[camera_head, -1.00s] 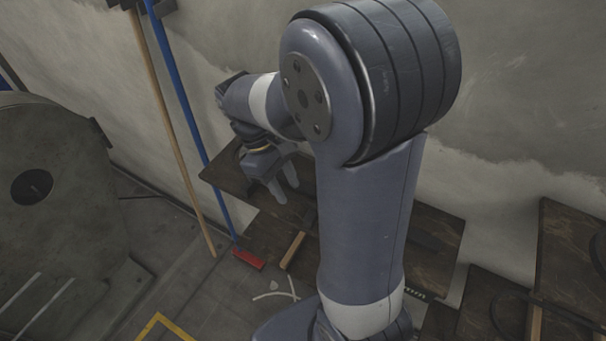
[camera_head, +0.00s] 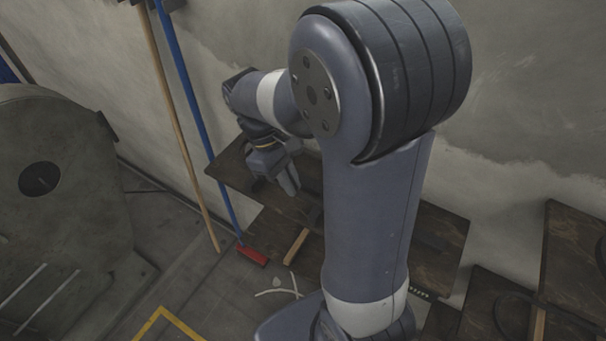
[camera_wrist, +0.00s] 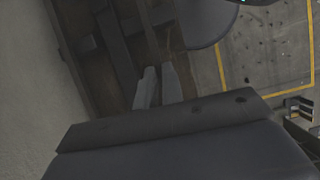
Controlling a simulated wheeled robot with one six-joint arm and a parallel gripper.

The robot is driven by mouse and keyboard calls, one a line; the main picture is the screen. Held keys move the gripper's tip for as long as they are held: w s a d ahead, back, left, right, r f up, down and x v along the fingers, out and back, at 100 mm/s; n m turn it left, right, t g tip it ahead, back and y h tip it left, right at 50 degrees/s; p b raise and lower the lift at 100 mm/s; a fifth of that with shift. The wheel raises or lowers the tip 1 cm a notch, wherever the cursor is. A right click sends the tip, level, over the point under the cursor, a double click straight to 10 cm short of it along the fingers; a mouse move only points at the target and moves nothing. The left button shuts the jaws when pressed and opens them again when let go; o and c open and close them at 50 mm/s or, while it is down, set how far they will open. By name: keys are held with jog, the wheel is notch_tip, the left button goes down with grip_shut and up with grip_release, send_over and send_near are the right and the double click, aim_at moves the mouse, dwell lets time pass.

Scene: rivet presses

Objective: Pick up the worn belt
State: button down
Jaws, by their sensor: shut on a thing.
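My gripper (camera_head: 290,180) is over the left end of the dark wooden bench by the wall. Its two fingers point down and are close together. They also show in the wrist view (camera_wrist: 157,86), close together. A dark shape (camera_head: 258,185) shows just left of the fingers; it is taken as the worn belt in their grip, but its outline is mostly lost against the dark bench. My own arm hides much of the bench's middle.
A red-headed broom (camera_head: 252,255) and a wooden pole (camera_head: 190,160) lean on the wall. A large grey machine (camera_head: 70,220) stands left. A second bench (camera_head: 575,245) is at right, with a dark curved band (camera_head: 503,312).

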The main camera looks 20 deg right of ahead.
jog(key=shift+w+r, duration=0.1)
jog(key=shift+w+a+r, duration=0.35)
jog(key=shift+w+r, duration=0.05)
jog(key=shift+r, duration=0.05)
jog(key=w+a+r, duration=0.2)
jog(key=w, duration=0.1)
jog(key=w+a+r, duration=0.2)
jog(key=w, duration=0.2)
jog(key=w+a+r, duration=0.2)
jog(key=w+a, duration=0.1)
jog(key=shift+w+r, duration=0.2)
jog(key=shift+r, duration=0.2)
jog(key=shift+w+a, duration=0.1)
